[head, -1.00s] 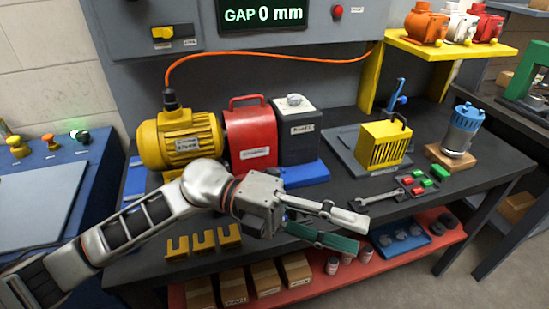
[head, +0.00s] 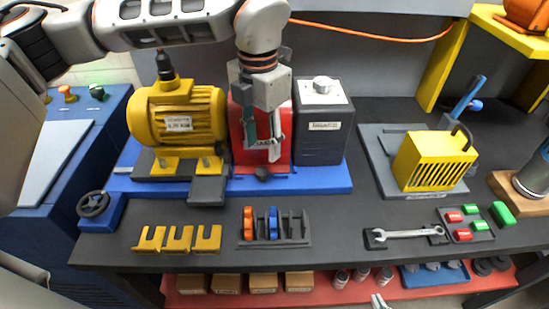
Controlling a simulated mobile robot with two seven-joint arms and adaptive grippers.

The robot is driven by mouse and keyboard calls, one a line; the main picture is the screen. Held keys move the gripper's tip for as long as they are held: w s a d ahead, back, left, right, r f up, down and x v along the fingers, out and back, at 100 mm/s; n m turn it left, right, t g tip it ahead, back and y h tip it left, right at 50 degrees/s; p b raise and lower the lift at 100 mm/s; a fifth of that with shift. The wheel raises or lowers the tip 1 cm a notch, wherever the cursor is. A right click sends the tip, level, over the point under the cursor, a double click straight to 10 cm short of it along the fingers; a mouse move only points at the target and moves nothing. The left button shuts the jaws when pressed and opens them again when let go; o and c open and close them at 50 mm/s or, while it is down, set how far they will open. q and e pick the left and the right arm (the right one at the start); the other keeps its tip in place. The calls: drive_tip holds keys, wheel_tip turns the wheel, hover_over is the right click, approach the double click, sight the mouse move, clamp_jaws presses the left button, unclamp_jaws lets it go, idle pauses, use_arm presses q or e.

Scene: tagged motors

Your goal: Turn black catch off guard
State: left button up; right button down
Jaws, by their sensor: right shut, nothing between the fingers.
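The red guard (head: 283,160) stands on the blue base between the yellow motor (head: 178,120) and a dark grey box. A small black catch (head: 262,174) lies low at the guard's front edge. My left gripper (head: 262,152) points down in front of the guard, just above the catch, and hides much of the guard's front. Its green and pale fingers are apart with nothing seen between them. I cannot tell whether a finger touches the guard. Only the tip of my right gripper (head: 380,301) shows at the bottom edge, below the bench; it is shut and empty.
The dark grey box (head: 322,133) stands right of the guard. A black handwheel (head: 93,204), yellow forks (head: 180,240), a small rack (head: 275,228) and a wrench (head: 400,234) lie along the front. A yellow slotted cover (head: 433,160) stands at the right.

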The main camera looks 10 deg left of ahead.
sight(262, 171)
use_arm(q)
drive_tip(key=shift+a+f, duration=0.15)
wheel_tip(262, 171, down, 7)
drive_tip(key=shift+f, duration=0.2)
drive_tip(key=c, duration=1.1)
